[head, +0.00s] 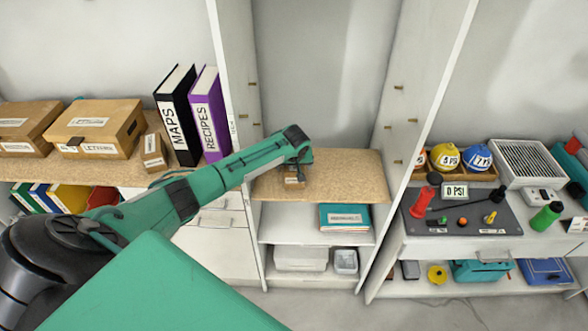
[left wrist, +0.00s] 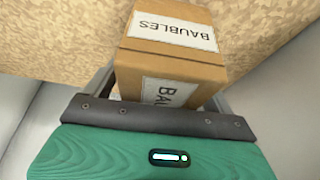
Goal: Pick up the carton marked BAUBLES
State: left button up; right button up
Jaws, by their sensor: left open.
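The carton marked BAUBLES (left wrist: 165,58) is a small brown box with white labels on two visible faces. It stands on a cork-coloured shelf board (head: 335,180). In the head view, only a small part of the carton (head: 293,182) shows below my left gripper (head: 297,172). In the left wrist view, my left gripper (left wrist: 160,98) is open, with the near end of the carton between its fingers. The dark gripper edge hides the carton's lower part. I cannot tell whether the fingers touch it. My right gripper is not in view.
White cabinet panels (head: 420,110) stand on both sides of the board. Binders (head: 180,125) and cardboard boxes (head: 98,125) are on the left shelf. A teal book (head: 344,217) lies on the shelf below. The board's right part is clear.

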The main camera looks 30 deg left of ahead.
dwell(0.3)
pick_arm(q)
jog(key=c, duration=1.3)
